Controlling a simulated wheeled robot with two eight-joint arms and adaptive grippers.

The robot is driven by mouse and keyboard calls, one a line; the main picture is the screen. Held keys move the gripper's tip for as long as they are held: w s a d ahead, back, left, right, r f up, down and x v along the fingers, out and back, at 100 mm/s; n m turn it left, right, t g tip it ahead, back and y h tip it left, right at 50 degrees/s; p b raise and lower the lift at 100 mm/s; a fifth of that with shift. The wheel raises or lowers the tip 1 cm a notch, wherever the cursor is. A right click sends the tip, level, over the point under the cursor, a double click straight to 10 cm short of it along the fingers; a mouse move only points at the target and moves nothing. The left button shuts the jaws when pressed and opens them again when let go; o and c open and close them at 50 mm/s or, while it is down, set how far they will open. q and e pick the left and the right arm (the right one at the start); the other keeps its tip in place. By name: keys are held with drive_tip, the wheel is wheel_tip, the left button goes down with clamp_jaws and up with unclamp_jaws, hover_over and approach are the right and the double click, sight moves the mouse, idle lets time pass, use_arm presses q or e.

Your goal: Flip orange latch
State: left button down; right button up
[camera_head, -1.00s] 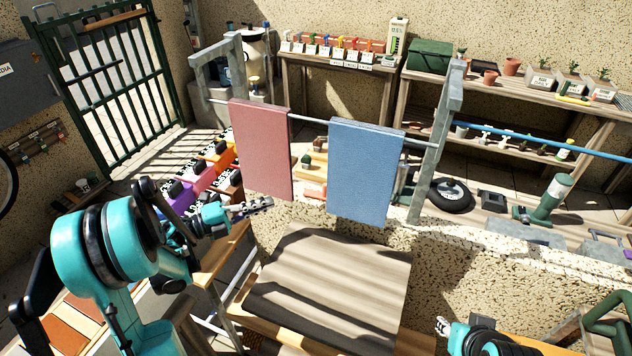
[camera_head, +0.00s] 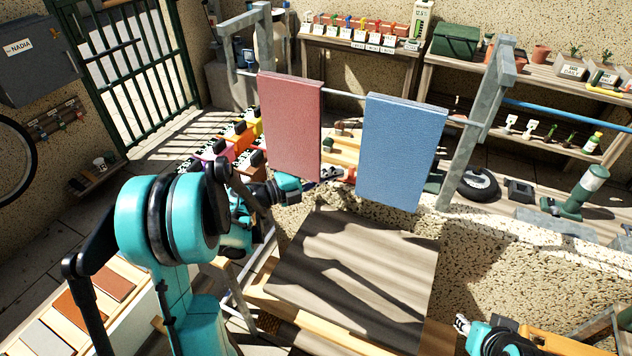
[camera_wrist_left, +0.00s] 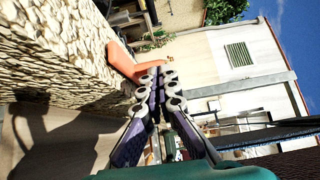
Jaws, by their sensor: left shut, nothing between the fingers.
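The orange latch (camera_wrist_left: 122,60) shows in the left wrist view as a smooth orange piece against the pebbled wall, just ahead and left of my fingertips. In the head view a small orange-red piece (camera_head: 348,175) shows between the pink and blue panels, by the fingertips; it is probably the same latch. My left gripper (camera_head: 334,173) reaches past the lower edge of the pink panel. Its fingers are together and empty in the wrist view (camera_wrist_left: 160,76). Contact with the latch cannot be told. My right gripper (camera_head: 462,323) is small at the bottom; its finger state is unclear.
The pink panel (camera_head: 291,125) and blue panel (camera_head: 401,150) hang from a bar between grey posts, close to the left gripper. A wooden board (camera_head: 355,270) lies below. The pebbled wall (camera_head: 540,270) runs right. Shelves with pots stand behind.

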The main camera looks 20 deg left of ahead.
use_arm(q)
drive_tip(key=shift+w+d, duration=0.5)
drive_tip(key=shift+w+d, duration=0.15)
drive_tip(key=shift+w, duration=0.55)
drive_tip(key=shift+r, duration=0.1)
